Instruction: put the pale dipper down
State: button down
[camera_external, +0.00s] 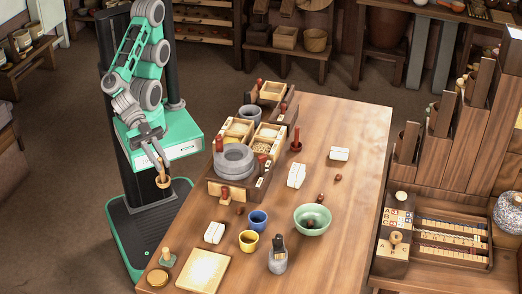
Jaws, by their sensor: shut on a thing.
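The pale dipper (163,181) is a small light-wood piece, seen only small, hanging below my gripper (158,163). My gripper is shut on its upper part and points down. The dipper is held in the air, left of the wooden table (345,180) in the picture, with my base behind and below it. The fingertips are too small to see clearly.
The table's near left holds a pale board (204,270), a green-topped stamp (168,257), a round wooden lid (157,278), and yellow (249,241) and blue (258,220) cups. A stone quern (234,163) and a green bowl (312,219) stand farther in. The table's right side is mostly clear.

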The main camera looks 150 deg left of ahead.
jog(key=shift+w+d+f+b, duration=0.35)
jog(key=shift+w+f+b, duration=1.2)
jog(key=shift+w+f, duration=0.75)
jog(key=shift+w+d+f+b, duration=0.3)
jog(key=shift+w+f+b, duration=1.2)
jog(key=shift+w+f, duration=0.7)
jog(key=shift+w+d+f+b, duration=0.35)
jog(key=shift+w+f+b, duration=1.2)
jog(key=shift+w+f, duration=0.75)
jog(key=c, duration=1.4)
grip_release()
jog(key=shift+r, duration=0.2)
jog(key=shift+o, duration=0.2)
